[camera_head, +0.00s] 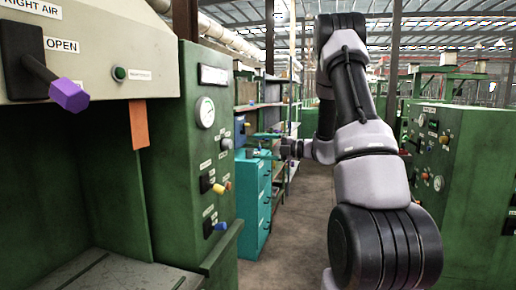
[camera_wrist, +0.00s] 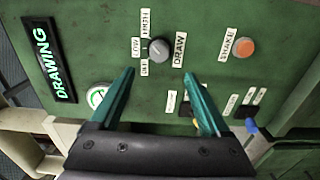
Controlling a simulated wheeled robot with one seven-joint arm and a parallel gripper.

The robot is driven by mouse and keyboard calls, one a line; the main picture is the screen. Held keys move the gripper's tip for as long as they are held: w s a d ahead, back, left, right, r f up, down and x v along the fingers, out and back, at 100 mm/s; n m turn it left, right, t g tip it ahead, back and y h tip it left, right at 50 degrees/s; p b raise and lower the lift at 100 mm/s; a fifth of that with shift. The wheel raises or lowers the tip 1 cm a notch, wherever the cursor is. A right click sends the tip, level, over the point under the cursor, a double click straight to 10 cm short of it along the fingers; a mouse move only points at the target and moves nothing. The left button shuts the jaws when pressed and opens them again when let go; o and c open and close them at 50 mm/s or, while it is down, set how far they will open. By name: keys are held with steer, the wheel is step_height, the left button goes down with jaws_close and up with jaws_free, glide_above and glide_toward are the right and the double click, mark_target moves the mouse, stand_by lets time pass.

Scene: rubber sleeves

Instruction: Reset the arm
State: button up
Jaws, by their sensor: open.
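My arm (camera_head: 365,150) rises on the right side of the head view and bends back toward the aisle. My gripper (camera_head: 262,144) shows at its end, small, with its teal fingers pointing left. In the wrist view my gripper (camera_wrist: 159,73) is open, with its two teal fingers apart and nothing between them. The fingers are in front of a green control panel (camera_wrist: 205,20). A grey knob (camera_wrist: 159,49) labelled DRAW shows between and beyond the fingertips. I cannot tell whether the fingers touch the panel.
A green machine (camera_head: 165,150) with a purple-tipped lever (camera_head: 68,94) and a gauge (camera_head: 205,112) stands close on the left. Another green machine (camera_head: 470,150) stands on the right. Blue drawers (camera_head: 252,200) stand beyond. The aisle floor (camera_head: 300,215) between looks clear. The wrist view shows an orange button (camera_wrist: 244,48).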

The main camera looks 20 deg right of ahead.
steer(key=s+a+r+n+g+h, duration=0.2)
steer(key=s+a+r+n+g, duration=0.1)
steer(key=s+n, duration=0.4)
steer(key=s+a+r+n+g+h, duration=0.1)
steer(key=s+a+r+n+g, duration=0.1)
steer(key=s+a+n, duration=0.35)
steer(key=s+a+r+n+g+h, duration=0.2)
steer(key=s+r+n+g, duration=0.1)
steer(key=s+n, duration=0.45)
steer(key=s+d+r+n+t+h, duration=0.1)
steer(key=s+d+n+t+h, duration=0.1)
steer(key=s+n, duration=0.4)
steer(key=s+d+r+n+t+h, duration=0.1)
steer(key=s+d+n+t+h, duration=0.2)
steer(key=n, duration=0.9)
steer(key=shift+s+d+r+n+h, duration=0.4)
steer(key=shift+s+d+h, duration=0.5)
steer(key=shift+s+h, duration=0.8)
steer(key=shift+s, duration=0.2)
